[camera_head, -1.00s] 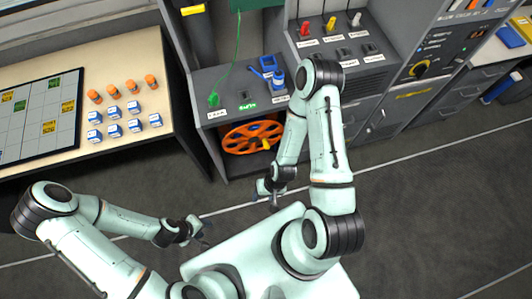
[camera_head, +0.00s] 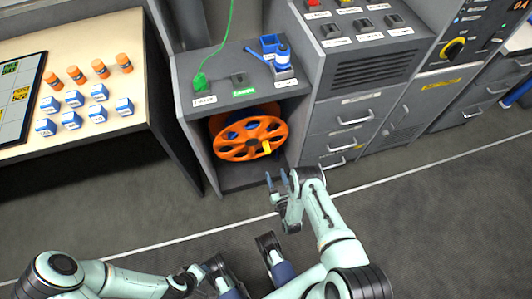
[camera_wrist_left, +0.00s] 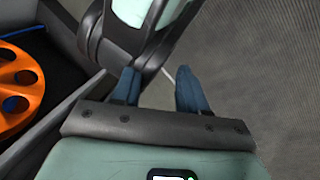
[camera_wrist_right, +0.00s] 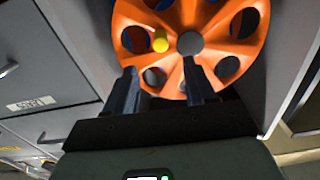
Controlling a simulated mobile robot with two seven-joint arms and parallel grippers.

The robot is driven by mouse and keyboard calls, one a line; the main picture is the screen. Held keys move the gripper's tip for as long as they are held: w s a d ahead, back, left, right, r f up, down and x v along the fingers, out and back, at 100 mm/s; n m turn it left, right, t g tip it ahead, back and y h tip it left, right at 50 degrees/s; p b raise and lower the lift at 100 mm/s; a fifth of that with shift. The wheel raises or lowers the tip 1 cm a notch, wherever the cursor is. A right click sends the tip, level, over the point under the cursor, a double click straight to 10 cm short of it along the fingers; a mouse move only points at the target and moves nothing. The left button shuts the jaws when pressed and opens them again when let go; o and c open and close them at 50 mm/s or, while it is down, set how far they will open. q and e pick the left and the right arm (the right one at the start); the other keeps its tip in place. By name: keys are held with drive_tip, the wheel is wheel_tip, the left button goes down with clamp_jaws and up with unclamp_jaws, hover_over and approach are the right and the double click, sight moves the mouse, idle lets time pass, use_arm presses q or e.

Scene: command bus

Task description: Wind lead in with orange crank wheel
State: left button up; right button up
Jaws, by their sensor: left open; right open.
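The orange crank wheel (camera_head: 233,149) sits upright in an open grey cabinet bay and has a yellow knob (camera_head: 266,147) on its right side. A green lead (camera_head: 225,45) hangs down to a green plug on the cabinet top. My right gripper (camera_head: 279,179) is open and empty, just in front of and below the wheel. In the right wrist view its fingers (camera_wrist_right: 160,72) point at the wheel (camera_wrist_right: 225,15), with the yellow knob (camera_wrist_right: 160,41) between them; contact cannot be told. My left gripper (camera_wrist_left: 157,78) is open and empty beside a link of my right arm, with the wheel (camera_wrist_left: 12,85) at left.
The cabinet top (camera_head: 215,65) holds a blue holder. A table (camera_head: 90,150) with orange-capped bottles and blue-white boxes stands at left. A drawer cabinet (camera_head: 340,115) closes off the bay's right side. The floor in front is clear.

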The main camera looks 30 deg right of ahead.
sight(268, 153)
drive_tip(key=b+x, duration=0.3)
drive_tip(key=x, duration=0.9)
drive_tip(key=shift+w+r, duration=0.1)
drive_tip(key=shift+w, duration=0.15)
use_arm(q)
drive_tip(key=w+a+f+t+y, duration=0.1)
drive_tip(key=w+a+f, duration=0.2)
drive_tip(key=w, duration=0.2)
drive_tip(key=shift+w+f+t, duration=0.35)
drive_tip(key=shift+f+t, duration=0.05)
use_arm(e)
drive_tip(key=shift+w+d, duration=0.1)
drive_tip(key=shift+w, duration=0.25)
drive_tip(key=shift+c, duration=0.3)
clamp_jaws()
